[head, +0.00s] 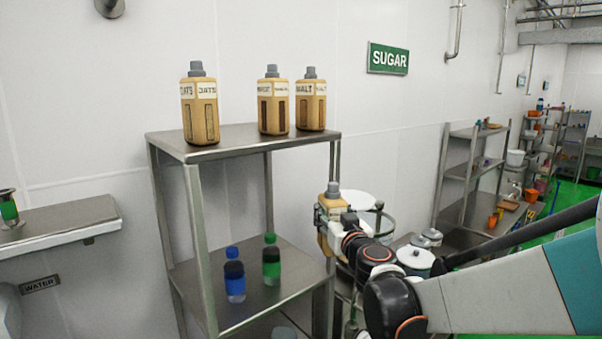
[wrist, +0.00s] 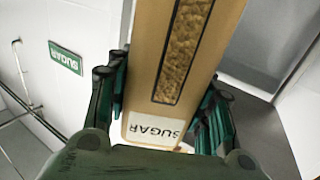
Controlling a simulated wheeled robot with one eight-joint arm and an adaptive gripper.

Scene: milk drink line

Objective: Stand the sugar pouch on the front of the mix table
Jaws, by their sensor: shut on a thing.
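The sugar pouch (wrist: 150,100) is a tan container with a dark-edged window of brown grains and a white label reading SUGAR, upside down in the wrist view. My gripper (wrist: 160,95) is shut on it, with green fingers on both sides. In the head view the pouch (head: 333,203) has a grey cap and is held upright in my gripper (head: 335,222), right of the metal shelf. It is partly hidden by my gripper and wrist. I cannot tell which surface in view is the mix table.
The metal shelf (head: 225,150) bears tan pouches (head: 200,108) labelled OATS and MALT on top. A blue bottle (head: 234,275) and a green bottle (head: 271,260) stand on its lower shelf. A steel counter (head: 65,225) is at left. A white-lidded pot (head: 415,258) sits beside my arm.

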